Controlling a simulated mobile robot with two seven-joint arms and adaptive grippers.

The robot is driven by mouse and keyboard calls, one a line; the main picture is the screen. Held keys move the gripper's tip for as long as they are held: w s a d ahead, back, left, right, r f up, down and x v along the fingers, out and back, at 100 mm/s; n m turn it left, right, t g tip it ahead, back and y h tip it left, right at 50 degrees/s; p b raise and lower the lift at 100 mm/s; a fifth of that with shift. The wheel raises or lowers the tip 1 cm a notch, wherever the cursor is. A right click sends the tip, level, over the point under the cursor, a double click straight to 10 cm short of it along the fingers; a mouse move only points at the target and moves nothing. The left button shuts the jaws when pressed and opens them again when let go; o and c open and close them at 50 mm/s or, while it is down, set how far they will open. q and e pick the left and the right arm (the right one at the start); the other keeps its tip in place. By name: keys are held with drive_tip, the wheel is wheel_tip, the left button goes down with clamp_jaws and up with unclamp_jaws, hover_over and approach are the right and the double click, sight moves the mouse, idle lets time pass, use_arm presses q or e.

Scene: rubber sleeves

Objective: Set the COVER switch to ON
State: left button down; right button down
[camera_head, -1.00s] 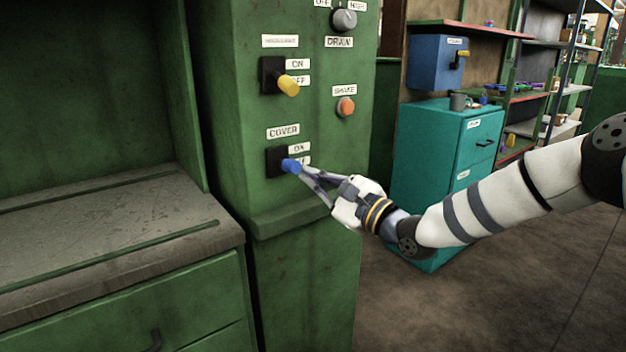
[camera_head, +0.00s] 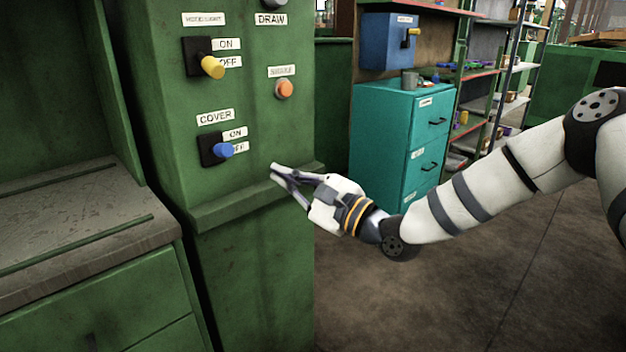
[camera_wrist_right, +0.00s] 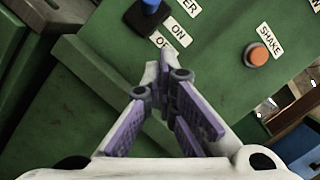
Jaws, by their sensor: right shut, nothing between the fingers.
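The COVER switch (camera_head: 223,150) has a blue knob on a black base, low on the green panel. Its knob points out of the panel and partly covers the OFF label (camera_head: 240,146); the ON label (camera_head: 235,133) shows clear just above. I cannot tell its setting surely. In the right wrist view the blue knob (camera_wrist_right: 150,5) is cut by the top edge. My right gripper (camera_head: 274,172) is shut and empty, to the right of and below the switch, apart from it. The right wrist view shows its fingertips (camera_wrist_right: 158,68) together. My left gripper is not in view.
An orange SHAKE button (camera_head: 284,89) and a yellow-knobbed switch (camera_head: 212,68) are above on the panel. A ledge (camera_head: 235,208) juts out below. A worktop (camera_head: 80,235) stands left and a teal cabinet (camera_head: 385,140) behind right. Open floor lies at the lower right.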

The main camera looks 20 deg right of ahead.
drive_tip(key=v, duration=0.2)
drive_tip(key=r+v, duration=0.1)
drive_tip(key=v, duration=0.1)
drive_tip(key=shift+s+d, duration=0.1)
drive_tip(key=shift+s, duration=0.35)
